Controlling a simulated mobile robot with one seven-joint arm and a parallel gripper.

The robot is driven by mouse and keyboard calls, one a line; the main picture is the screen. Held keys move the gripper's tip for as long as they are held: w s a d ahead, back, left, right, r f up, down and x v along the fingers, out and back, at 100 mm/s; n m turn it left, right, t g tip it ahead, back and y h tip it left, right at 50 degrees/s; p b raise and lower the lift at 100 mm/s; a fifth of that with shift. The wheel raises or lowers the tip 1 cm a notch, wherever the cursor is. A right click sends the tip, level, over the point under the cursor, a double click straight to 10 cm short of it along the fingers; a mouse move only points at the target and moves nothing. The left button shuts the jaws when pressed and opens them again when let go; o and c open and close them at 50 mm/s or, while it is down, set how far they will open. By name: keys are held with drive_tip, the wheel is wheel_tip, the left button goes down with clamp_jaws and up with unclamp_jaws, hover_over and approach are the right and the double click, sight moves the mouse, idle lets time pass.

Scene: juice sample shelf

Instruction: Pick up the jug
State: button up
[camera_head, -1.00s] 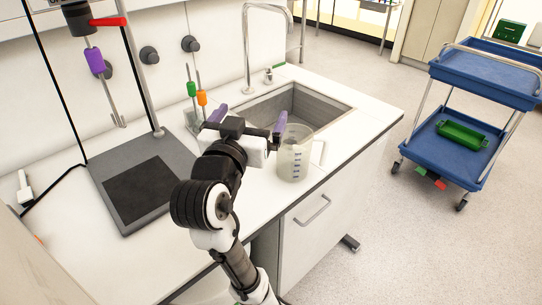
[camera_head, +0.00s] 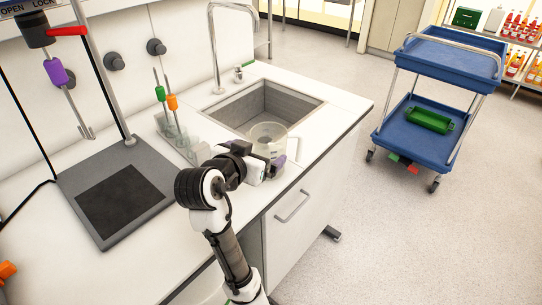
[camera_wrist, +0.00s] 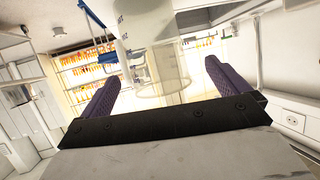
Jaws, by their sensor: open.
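The clear jug (camera_head: 267,135) stands on the white counter beside the sink's front edge, its handle towards the right. My gripper (camera_head: 275,163) is in front of it and hides its lower part in the head view. In the wrist view, the jug (camera_wrist: 158,72) shows as a see-through cylinder ahead, in the gap between the two purple fingers of my gripper (camera_wrist: 160,85). The fingers are wide apart and nothing is clamped between them. I cannot tell whether the fingertips reach past the jug's near wall.
The grey sink (camera_head: 265,105) lies behind the jug. A rack with an orange-topped and a green-topped tool (camera_head: 172,103) stands to the left, beside a grey stand base (camera_head: 120,190). A blue cart (camera_head: 425,130) stands on the floor at right, clear of the counter.

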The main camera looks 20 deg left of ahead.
drive_tip(key=x, duration=0.1)
drive_tip(key=p+x, duration=0.1)
drive_tip(key=x, duration=0.3)
drive_tip(key=shift+d+f+p, duration=0.25)
drive_tip(key=shift+d+p, duration=0.05)
drive_tip(key=c, duration=1.4)
drive_tip(key=shift+r, duration=0.2)
